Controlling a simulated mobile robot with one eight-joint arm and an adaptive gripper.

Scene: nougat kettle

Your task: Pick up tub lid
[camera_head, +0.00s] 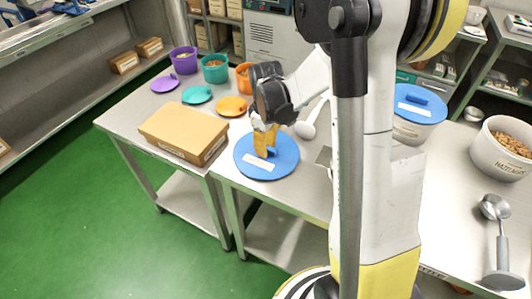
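A large round blue lid (281,168) with a white label lies flat on the steel table. My gripper (265,150) points down over the lid's middle, with its yellow fingers at or just above it. A small blue part shows beside the fingertips, perhaps a handle. The fingers look close together, but whether they hold anything is hidden. Smaller lids lie farther back: purple (165,84), teal (197,95) and orange (232,106). A tub with a blue lid (420,104) stands to the right, partly behind my arm.
A cardboard box (183,130) lies left of the blue lid. Purple (184,61), teal (215,70) and orange (243,79) tubs stand behind the small lids. A white ladle (308,128) lies close right of the lid. A hazelnut tub (503,150) and metal scoop (500,240) are far right.

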